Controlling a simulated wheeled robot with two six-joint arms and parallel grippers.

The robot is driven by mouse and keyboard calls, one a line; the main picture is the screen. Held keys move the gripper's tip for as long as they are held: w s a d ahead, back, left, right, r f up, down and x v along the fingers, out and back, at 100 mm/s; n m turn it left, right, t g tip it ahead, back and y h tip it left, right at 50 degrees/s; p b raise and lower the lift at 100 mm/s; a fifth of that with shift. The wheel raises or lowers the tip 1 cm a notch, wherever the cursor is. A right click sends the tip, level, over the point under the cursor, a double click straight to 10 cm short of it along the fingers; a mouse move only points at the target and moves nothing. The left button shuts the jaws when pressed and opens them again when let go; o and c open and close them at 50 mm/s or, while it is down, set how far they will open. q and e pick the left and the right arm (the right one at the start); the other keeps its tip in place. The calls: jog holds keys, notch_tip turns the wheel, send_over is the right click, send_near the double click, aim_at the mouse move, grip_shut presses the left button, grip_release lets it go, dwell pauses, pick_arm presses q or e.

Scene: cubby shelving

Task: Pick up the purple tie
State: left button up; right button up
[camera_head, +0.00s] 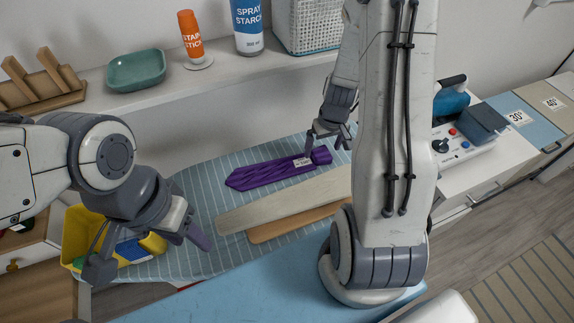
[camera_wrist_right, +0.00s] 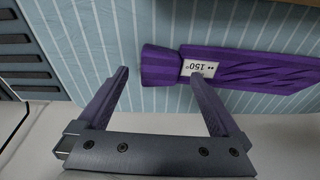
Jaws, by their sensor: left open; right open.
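The purple tie (camera_head: 270,171) lies flat on the striped ironing board (camera_head: 200,190), with a small white label near its right end. In the right wrist view the tie (camera_wrist_right: 250,68) lies just beyond my fingertips, and its label reads 150°. My left gripper (camera_head: 150,250) is open and empty at the lower left, beside the board and apart from the tie.
A pale wooden board (camera_head: 285,200) lies in front of the tie, over a browner one (camera_head: 290,222). A shelf behind holds a teal dish (camera_head: 136,70), an orange stain stick (camera_head: 190,35) and a spray starch can (camera_head: 247,25). A yellow bin (camera_head: 75,235) stands at left.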

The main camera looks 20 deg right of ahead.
jog(key=shift+w+f, duration=0.15)
jog(key=shift+f, duration=0.65)
jog(key=c, duration=1.5)
